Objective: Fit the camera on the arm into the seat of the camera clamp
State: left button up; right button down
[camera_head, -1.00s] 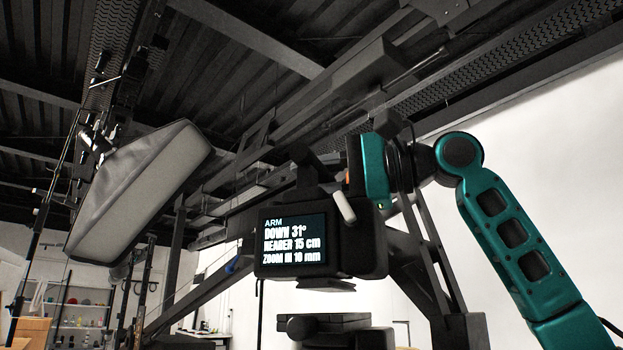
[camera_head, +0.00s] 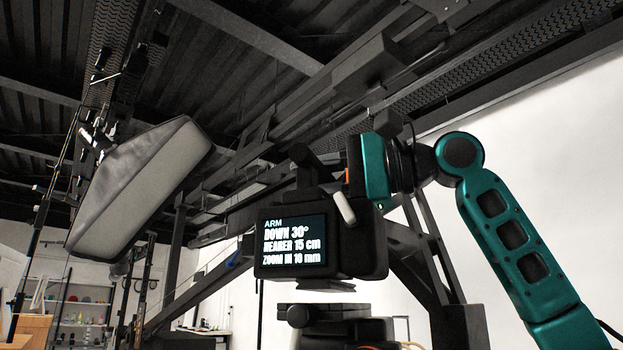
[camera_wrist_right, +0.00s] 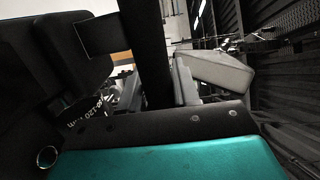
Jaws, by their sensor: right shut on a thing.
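The black camera (camera_head: 366,262) is in the middle of the head view, with a lit screen facing me that reads ARM, DOWN 30°, NEARER 15 cm, ZOOM IN 10 mm. A flat foot shows under it. My right gripper (camera_head: 350,196), on the teal arm from the right, is shut on the camera's upper part; its finger contact is partly hidden. Below the camera is the dark camera clamp (camera_head: 352,330), with a rounded knob at its left. A gap shows between the foot and the clamp. The seat's inside is hidden. The camera also fills the upper left of the right wrist view (camera_wrist_right: 62,62). My left gripper is out of view.
A large softbox light (camera_head: 140,190) hangs at the left, clear of the camera. Dark slanted beams (camera_head: 428,268) stand behind the camera. A white backdrop (camera_head: 555,180) is at the right, and shelves (camera_head: 85,312) stand far back at the lower left.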

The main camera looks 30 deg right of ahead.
jog(key=shift+s+f+b, duration=0.1)
jog(key=shift+f+b, duration=0.55)
jog(key=shift+f, duration=0.1)
jog(key=c, duration=0.8)
grip_release()
jog(key=shift+o, duration=0.3)
jog(key=shift+f, duration=0.3)
jog(key=v, duration=1.3)
jog(key=shift+r, duration=0.15)
